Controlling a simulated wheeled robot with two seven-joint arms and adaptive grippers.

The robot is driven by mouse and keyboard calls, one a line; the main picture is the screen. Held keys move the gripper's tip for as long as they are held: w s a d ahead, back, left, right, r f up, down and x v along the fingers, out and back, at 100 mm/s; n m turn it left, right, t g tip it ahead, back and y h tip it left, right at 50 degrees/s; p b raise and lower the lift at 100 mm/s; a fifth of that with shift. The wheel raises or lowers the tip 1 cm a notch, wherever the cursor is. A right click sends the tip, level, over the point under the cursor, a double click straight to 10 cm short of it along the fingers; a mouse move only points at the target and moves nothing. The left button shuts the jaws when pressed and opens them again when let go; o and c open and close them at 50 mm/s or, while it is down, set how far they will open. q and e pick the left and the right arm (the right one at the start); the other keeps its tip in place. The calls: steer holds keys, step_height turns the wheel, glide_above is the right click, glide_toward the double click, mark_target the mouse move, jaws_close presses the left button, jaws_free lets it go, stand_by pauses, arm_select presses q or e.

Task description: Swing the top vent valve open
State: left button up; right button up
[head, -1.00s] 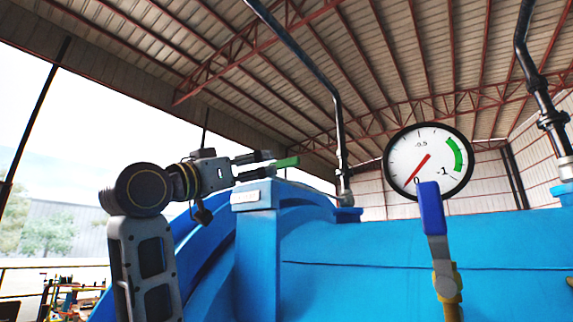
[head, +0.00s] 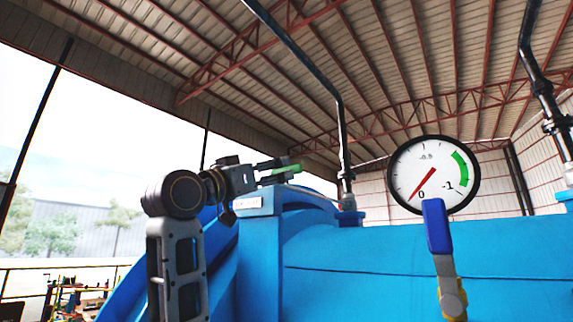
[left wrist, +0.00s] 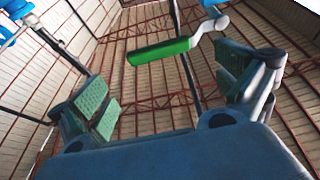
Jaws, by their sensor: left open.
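The vent valve's lever, with a bright green handle (head: 288,170), is above the blue vessel's top, left of centre in the head view. In the left wrist view the green handle (left wrist: 160,51) lies nearly level on a pale metal arm that bends up to the right. My left gripper (head: 277,168) is open, its fingers pointing right at the handle. In the wrist view the handle shows beyond and between the two green-padded fingers, nearer the right one; I see no clear contact. The fingers partly cover it in the head view. My right gripper is not in view.
The blue vessel (head: 370,275) fills the lower middle and right. A round gauge (head: 434,175) and a blue-handled valve (head: 436,226) stand right of centre. A dark vertical pipe (head: 343,140) rises just right of the green handle. Open air surrounds the gripper above.

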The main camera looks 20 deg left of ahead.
mark_target(285, 168)
arm_select(q)
steer(key=shift+p+x, duration=1.55)
steer(key=shift+x, duration=2.65)
steer(key=shift+c, duration=0.3)
steer(key=c, duration=1.3)
steer(key=shift+o, duration=0.2)
steer(key=shift+s, duration=0.1)
